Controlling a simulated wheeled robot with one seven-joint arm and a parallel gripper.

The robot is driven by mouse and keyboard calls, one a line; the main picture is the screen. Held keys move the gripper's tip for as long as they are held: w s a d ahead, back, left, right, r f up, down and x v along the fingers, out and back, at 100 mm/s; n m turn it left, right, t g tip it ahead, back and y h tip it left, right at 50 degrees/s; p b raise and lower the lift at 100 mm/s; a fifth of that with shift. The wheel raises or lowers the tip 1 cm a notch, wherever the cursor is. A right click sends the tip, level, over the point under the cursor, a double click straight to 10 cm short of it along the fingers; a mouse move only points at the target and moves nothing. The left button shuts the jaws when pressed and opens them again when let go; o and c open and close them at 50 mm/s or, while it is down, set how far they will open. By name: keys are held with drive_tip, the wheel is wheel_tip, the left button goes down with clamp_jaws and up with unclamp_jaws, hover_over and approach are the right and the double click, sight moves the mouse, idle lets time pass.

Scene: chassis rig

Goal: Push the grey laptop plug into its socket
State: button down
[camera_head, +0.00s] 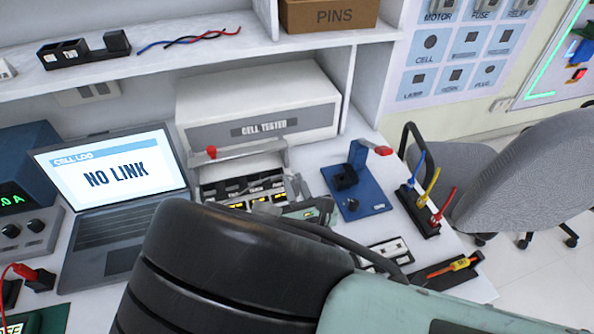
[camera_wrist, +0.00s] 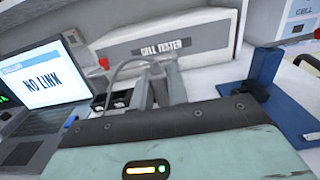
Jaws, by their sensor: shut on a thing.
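My gripper (camera_head: 298,190) is at the front right of the cell tester (camera_head: 262,127), with its fingers partly hidden by my own arm. In the wrist view its grey fingers (camera_wrist: 164,92) stand close together in front of the tester. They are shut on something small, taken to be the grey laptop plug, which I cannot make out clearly. The laptop (camera_head: 112,190) stands open at the left of the tester and its screen reads NO LINK; it also shows in the wrist view (camera_wrist: 45,85). I cannot make out the plug's socket.
A row of slots (camera_head: 250,190) with yellow marks lies below the tester. A red-tipped lever (camera_head: 211,153) crosses its front. A blue fixture (camera_head: 357,185) stands to the right, beside a black rack (camera_head: 417,212) of coloured leads. A shelf (camera_head: 160,60) runs above.

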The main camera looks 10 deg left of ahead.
drive_tip(key=shift+r+p, duration=0.1)
drive_tip(key=shift+p, duration=0.25)
drive_tip(key=shift+f+b, duration=1.7)
drive_tip(key=shift+f, duration=1.3)
drive_tip(key=shift+p, duration=0.8)
drive_tip(key=shift+f+b, duration=0.85)
drive_tip(key=shift+f, duration=0.5)
drive_tip(key=c, duration=1.3)
unclamp_jaws()
drive_tip(key=shift+s, duration=0.1)
